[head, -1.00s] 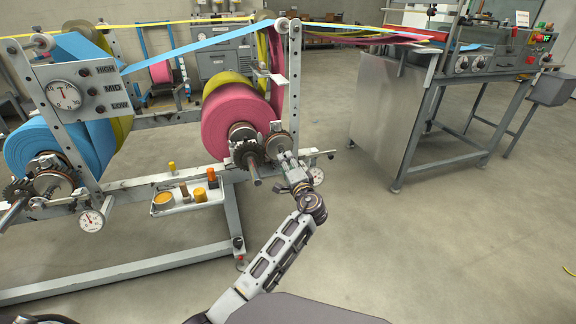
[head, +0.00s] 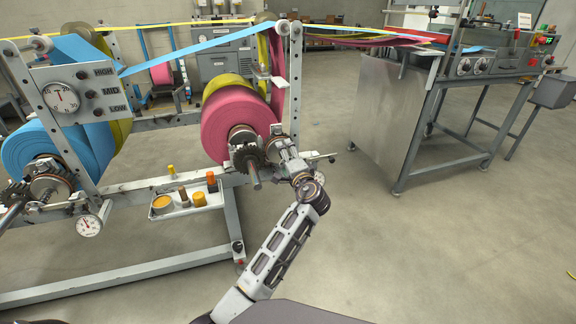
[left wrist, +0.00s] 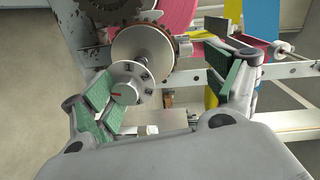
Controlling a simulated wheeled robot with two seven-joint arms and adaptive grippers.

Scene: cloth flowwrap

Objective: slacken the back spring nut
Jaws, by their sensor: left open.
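The back spring nut (left wrist: 127,84) is a silver round knob with numbers and a red mark on its face, on a threaded shaft before a toothed brake disc (left wrist: 143,50). My left gripper (left wrist: 160,88) is open around it in the left wrist view. The nut lies between the fingers, much nearer the left-hand finger; contact cannot be told. In the head view my left gripper (head: 284,150) is at the brake beside the pink roll (head: 235,120), and the nut is mostly hidden there. My right gripper is in neither view.
A dark gear (head: 248,157) with a protruding shaft sits just left of the gripper. A dial gauge (head: 312,156) is on its right. A tray (head: 205,200) of small parts hangs on the frame. The blue roll (head: 40,150) is at left.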

